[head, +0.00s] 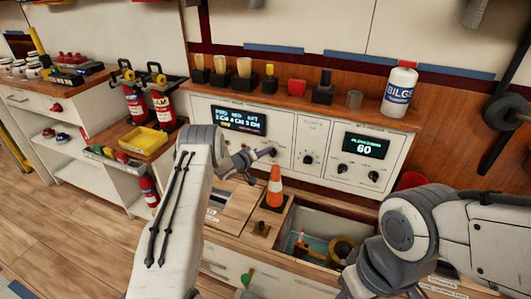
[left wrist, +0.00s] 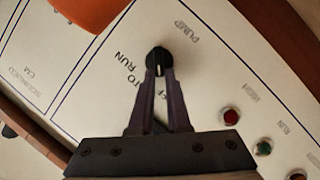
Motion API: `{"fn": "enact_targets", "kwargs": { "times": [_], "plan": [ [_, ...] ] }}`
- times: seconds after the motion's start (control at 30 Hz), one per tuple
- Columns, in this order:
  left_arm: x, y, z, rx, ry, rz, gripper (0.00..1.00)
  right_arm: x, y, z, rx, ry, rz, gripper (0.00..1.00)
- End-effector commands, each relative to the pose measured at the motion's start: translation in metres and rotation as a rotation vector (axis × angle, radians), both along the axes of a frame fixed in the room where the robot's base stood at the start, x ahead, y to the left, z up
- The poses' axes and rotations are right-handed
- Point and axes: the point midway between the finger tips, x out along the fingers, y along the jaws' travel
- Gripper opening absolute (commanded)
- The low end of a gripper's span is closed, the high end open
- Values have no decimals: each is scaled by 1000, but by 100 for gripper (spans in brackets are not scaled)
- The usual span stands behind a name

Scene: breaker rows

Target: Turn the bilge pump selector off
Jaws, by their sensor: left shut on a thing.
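The pump selector is a round black knob (left wrist: 158,58) with a white mark on a cream panel labelled PUMP. RUN is readable beside it; other position labels are partly hidden by the fingers. My left gripper (left wrist: 160,72) is shut on the knob, its two dark fingers on either side. The white mark shows between the fingertips; which label it points to I cannot tell. In the head view my left gripper (head: 268,152) reaches the cream panel face (head: 285,125), right of the left display, and hides the knob. My right arm is at the lower right, its gripper out of sight.
A red lamp (left wrist: 231,116) and a green lamp (left wrist: 264,148) sit near the knob. Other knobs, one (head: 309,160) closest, are to the right. An orange cone (head: 275,187) stands below the panel, beside an open bin of parts. A BILGE bottle (head: 399,92) stands on top.

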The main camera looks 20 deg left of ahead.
Motion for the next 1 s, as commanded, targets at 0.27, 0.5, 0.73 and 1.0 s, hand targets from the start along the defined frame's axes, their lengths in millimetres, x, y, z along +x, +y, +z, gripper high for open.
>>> {"fn": "enact_targets", "kwargs": {
  "times": [0.27, 0.5, 0.73, 1.0],
  "plan": [
    [0, 1, -1, -3, 2, 3, 0, 0, 0, 0, 0, 0, 0, 50],
    [0, 0, -1, -1, 2, 2, 45, 0, 0, 0, 0, 0, 0, 50],
    [-2, 1, 1, -1, 2, 2, 45, 0, 0, 1, 0, 0, 0, 50],
    [-37, 14, 13, -2, 4, 5, 45, 0, 0, 10, 0, 0, 0, 50]
  ]
}}
